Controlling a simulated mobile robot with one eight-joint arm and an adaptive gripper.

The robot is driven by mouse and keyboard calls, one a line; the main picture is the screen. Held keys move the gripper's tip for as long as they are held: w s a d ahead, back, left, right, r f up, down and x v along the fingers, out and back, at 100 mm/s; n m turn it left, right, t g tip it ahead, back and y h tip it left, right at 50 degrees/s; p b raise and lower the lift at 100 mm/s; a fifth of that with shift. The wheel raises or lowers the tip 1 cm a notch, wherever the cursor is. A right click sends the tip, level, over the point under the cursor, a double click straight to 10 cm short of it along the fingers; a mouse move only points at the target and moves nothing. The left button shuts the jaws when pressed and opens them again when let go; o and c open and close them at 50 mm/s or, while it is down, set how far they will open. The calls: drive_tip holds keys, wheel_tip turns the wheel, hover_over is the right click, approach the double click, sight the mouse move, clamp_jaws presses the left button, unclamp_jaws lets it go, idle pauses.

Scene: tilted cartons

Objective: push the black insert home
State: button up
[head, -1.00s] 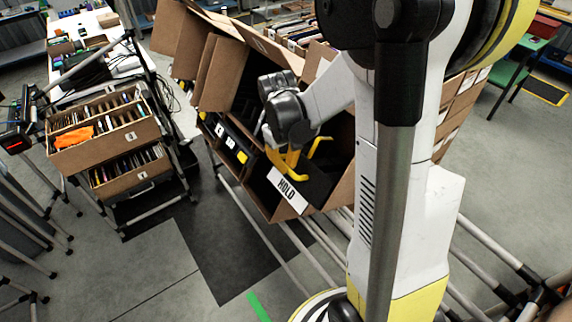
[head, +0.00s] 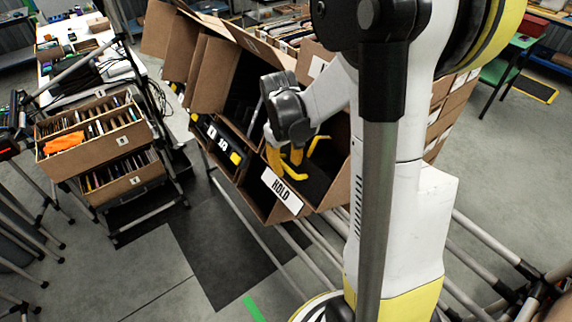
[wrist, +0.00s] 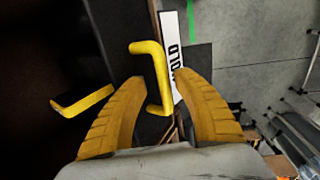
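The black insert (head: 318,182) lies in the tilted brown carton whose front lip carries a white HOLD label (head: 282,190). Yellow bent handles (head: 314,146) stand up from the insert. My gripper (head: 284,160) is at this carton's opening, above the label, pointing down. In the wrist view its two yellow fingers (wrist: 158,105) are spread apart. One handle (wrist: 152,70) shows between and ahead of the fingertips, and another (wrist: 82,101) lies left of the left finger. The HOLD label (wrist: 172,58) is just right of the nearer handle. Contact cannot be told. The insert's far part is dark and partly hidden.
A neighbouring tilted carton (head: 242,123) holds black contents with yellow corners. Metal rails (head: 312,242) run below the cartons. A cart with file boxes (head: 95,140) stands left. Open floor lies between.

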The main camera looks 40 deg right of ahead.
drive_tip(key=shift+r, duration=0.1)
wheel_tip(320, 180, up, 12)
drive_tip(key=a, duration=0.1)
idle(0.4)
drive_tip(key=shift+s+a, duration=0.1)
drive_tip(key=s+a+f+t+b, duration=0.3)
drive_tip(key=s+a+f+b, duration=0.2)
drive_tip(key=a+f+b, duration=0.2)
drive_tip(key=s+a+f+t+y+b, duration=0.1)
drive_tip(key=s+a+f+t+b, duration=0.3)
drive_tip(key=a+f+b, duration=0.3)
wheel_tip(320, 180, down, 5)
drive_tip(key=s+b, duration=0.1)
drive_tip(key=b, duration=0.6)
drive_tip(key=shift+s+a+f+m, duration=0.2)
drive_tip(key=shift+s+a+m, duration=0.1)
drive_tip(key=shift+a, duration=0.1)
